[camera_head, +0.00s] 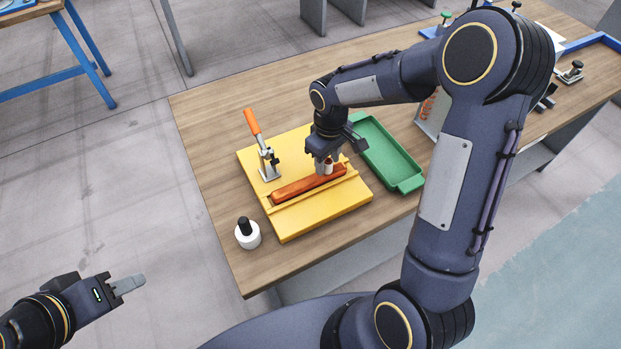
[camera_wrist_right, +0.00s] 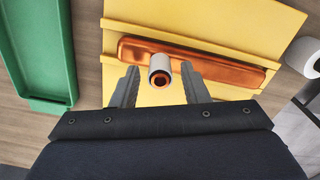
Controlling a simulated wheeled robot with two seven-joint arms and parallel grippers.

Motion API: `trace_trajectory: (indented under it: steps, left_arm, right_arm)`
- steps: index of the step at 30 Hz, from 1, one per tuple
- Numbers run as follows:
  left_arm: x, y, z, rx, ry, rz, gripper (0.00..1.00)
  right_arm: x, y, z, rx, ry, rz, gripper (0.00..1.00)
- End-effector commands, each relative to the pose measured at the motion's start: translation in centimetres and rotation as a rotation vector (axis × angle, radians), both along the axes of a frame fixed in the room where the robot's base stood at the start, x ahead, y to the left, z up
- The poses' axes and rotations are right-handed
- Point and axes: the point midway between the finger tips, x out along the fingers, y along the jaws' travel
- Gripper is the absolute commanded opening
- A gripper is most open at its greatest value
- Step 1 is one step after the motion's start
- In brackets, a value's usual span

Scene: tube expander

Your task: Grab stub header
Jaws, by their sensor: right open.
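The stub header is a copper-orange bar (camera_head: 298,188) lying in the yellow fixture (camera_head: 330,206). It also shows in the right wrist view (camera_wrist_right: 215,67), with a short upright stub (camera_wrist_right: 159,82) that has a white sleeve and a copper end. My right gripper (camera_head: 326,166) is above the right part of the bar. In the wrist view its open fingers (camera_wrist_right: 160,86) stand to either side of the stub, with gaps on both sides. I cannot tell how far the fingertips are above the bar. My left gripper (camera_head: 130,284) hangs over the floor, empty, away from the table; its jaw gap is unclear.
A toggle clamp with an orange handle (camera_head: 252,122) stands on the fixture's left. A green tray (camera_head: 408,183) is right of the fixture. A white bottle with a black cap (camera_head: 248,238) stands near the table's front left edge. The table's left side is clear.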

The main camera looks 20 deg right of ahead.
Motion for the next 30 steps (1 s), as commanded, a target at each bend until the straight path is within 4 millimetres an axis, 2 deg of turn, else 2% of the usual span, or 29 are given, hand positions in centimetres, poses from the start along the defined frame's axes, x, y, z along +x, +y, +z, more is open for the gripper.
trace_trajectory:
  steps: [8,15,18,30]
  left_arm:
    - [-0.01,0.00,0.02,0.000,0.000,0.000,0.36]
    - [-0.01,0.00,0.02,0.000,0.000,0.000,0.36]
    - [0.00,0.00,0.02,0.000,0.000,0.000,0.36]
    - [0.00,0.00,0.03,0.000,0.000,0.000,0.36]
  right_arm:
    - [-0.01,-0.01,-0.39,0.000,-0.001,-0.001,0.41]
    - [0.01,0.00,-0.36,0.000,-0.001,-0.001,0.10]
    - [0.02,0.01,-0.35,0.000,-0.001,-0.001,0.00]
    - [0.03,0.00,-0.31,0.000,-0.002,0.000,0.00]
